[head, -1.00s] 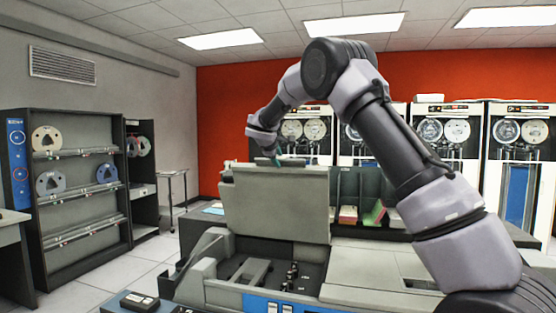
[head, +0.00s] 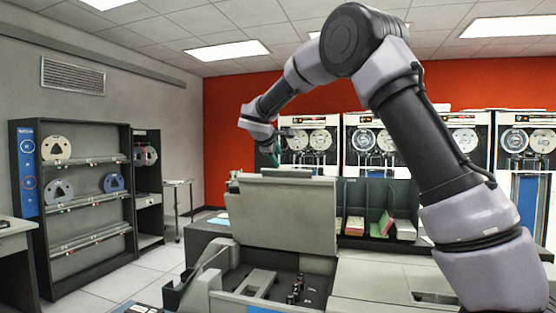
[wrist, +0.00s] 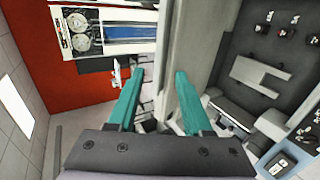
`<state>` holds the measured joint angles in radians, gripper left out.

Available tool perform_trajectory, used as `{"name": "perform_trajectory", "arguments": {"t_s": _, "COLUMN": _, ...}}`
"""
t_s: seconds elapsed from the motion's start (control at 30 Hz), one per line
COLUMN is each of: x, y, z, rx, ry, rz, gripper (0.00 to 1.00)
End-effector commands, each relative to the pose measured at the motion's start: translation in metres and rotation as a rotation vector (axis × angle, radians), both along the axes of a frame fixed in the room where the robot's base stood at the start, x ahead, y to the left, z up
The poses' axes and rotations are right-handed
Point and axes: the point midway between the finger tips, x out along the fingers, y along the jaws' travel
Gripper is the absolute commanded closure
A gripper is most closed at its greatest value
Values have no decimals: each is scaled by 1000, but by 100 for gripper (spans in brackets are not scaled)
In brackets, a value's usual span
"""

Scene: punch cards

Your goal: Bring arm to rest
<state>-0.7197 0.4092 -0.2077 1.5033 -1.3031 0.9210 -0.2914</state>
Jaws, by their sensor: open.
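My gripper (wrist: 158,76) is open in the wrist view, its two teal fingers apart with nothing held. In the head view my gripper (head: 272,155) is at the end of my raised, bent arm, just above the top edge of an upright grey panel (head: 285,215). The wrist view shows the panel's edge (wrist: 183,40) beyond and partly behind the fingers. The exact gap between fingers and panel is hard to tell.
The panel stands on a grey machine with a dark open bay (head: 265,285). Slots with coloured card stacks (head: 380,225) are behind it. Tape drives (head: 520,165) line the red wall. A reel shelf (head: 75,200) stands left, with open floor (head: 150,265) between.

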Motion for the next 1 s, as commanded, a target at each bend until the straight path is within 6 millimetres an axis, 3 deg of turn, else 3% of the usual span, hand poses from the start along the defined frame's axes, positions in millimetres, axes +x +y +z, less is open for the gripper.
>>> {"name": "perform_trajectory", "arguments": {"t_s": 0.23, "x": -3, "y": -9, "z": 3, "rx": 22, "ry": 5, "rz": -16, "gripper": 50}}
{"name": "perform_trajectory", "arguments": {"t_s": 0.37, "x": -26, "y": -52, "z": 11, "rx": 139, "ry": 37, "rz": -101, "gripper": 50}}
{"name": "perform_trajectory", "arguments": {"t_s": 0.5, "x": -81, "y": -120, "z": 17, "rx": 364, "ry": 90, "rz": -258, "gripper": 50}}
{"name": "perform_trajectory", "arguments": {"t_s": 0.7, "x": -181, "y": -188, "z": 16, "rx": 705, "ry": 148, "rz": -488, "gripper": 50}}
{"name": "perform_trajectory", "arguments": {"t_s": 0.83, "x": -249, "y": -213, "z": 9, "rx": 921, "ry": 166, "rz": -627, "gripper": 50}}
{"name": "perform_trajectory", "arguments": {"t_s": 1.0, "x": -334, "y": -225, "z": -8, "rx": 1192, "ry": 172, "rz": -795, "gripper": 50}}
